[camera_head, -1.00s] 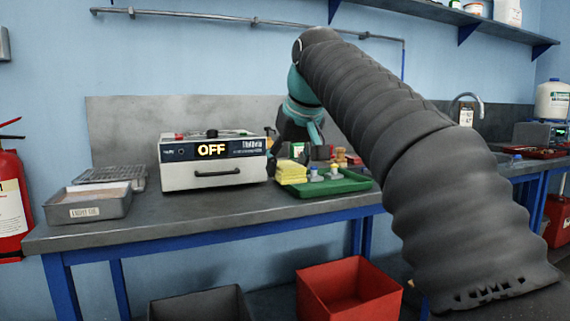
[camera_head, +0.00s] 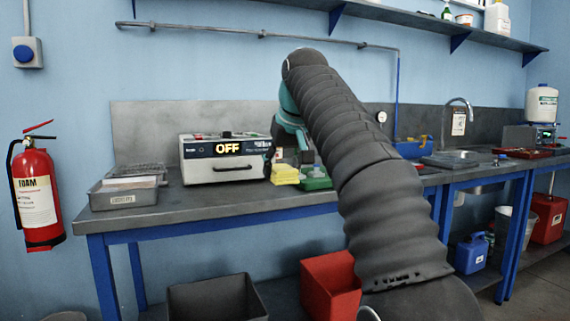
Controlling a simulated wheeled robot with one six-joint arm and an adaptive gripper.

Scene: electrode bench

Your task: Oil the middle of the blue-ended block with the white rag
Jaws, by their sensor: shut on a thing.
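My gripper (camera_head: 304,153) is partly hidden behind my dark, ribbed arm, over the bench near the green tray (camera_head: 318,184). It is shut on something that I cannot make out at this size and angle. I cannot pick out the white rag or the blue-ended block. A yellow stack (camera_head: 285,173) stands at the left of the tray, just below and left of my gripper. My arm covers much of the tray.
A white unit (camera_head: 224,160) reading OFF stands left of the tray. A labelled metal tray (camera_head: 124,195) sits at the bench's left end. A red bin (camera_head: 330,283) and a dark bin (camera_head: 215,299) stand below. A fire extinguisher (camera_head: 37,195) hangs at left.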

